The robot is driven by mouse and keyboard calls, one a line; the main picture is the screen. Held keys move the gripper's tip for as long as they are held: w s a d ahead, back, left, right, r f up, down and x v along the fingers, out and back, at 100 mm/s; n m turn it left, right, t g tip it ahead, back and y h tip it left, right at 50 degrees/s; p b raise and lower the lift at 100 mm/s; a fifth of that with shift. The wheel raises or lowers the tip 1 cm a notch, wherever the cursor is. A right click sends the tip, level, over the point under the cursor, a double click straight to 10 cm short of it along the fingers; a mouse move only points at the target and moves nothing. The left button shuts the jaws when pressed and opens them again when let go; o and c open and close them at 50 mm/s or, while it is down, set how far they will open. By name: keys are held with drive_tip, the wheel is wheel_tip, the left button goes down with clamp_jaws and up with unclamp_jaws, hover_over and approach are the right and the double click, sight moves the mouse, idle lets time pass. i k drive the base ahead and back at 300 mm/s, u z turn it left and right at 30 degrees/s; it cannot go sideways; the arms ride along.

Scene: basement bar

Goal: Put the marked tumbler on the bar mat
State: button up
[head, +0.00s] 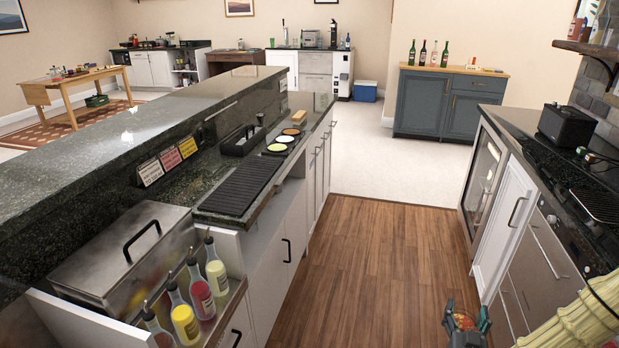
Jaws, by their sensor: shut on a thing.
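My gripper (466,313) is low at the bottom right, over the wooden floor of the aisle. It is shut on a small clear tumbler (463,321) with something reddish-orange showing in or on it. The tumbler is small and partly hidden by the fingers, so I cannot make out its mark. The bar mat (238,188) is a black ribbed rectangle on the lower dark counter at left, well apart from my gripper. Its visible surface is bare.
Bottles with pourers (201,293) and a steel lidded bin (125,255) stand nearer than the mat. A raised ledge (120,150) runs behind. The wooden aisle (375,260) is clear.

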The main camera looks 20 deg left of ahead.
sight(239, 188)
drive_tip(key=u, duration=1.15)
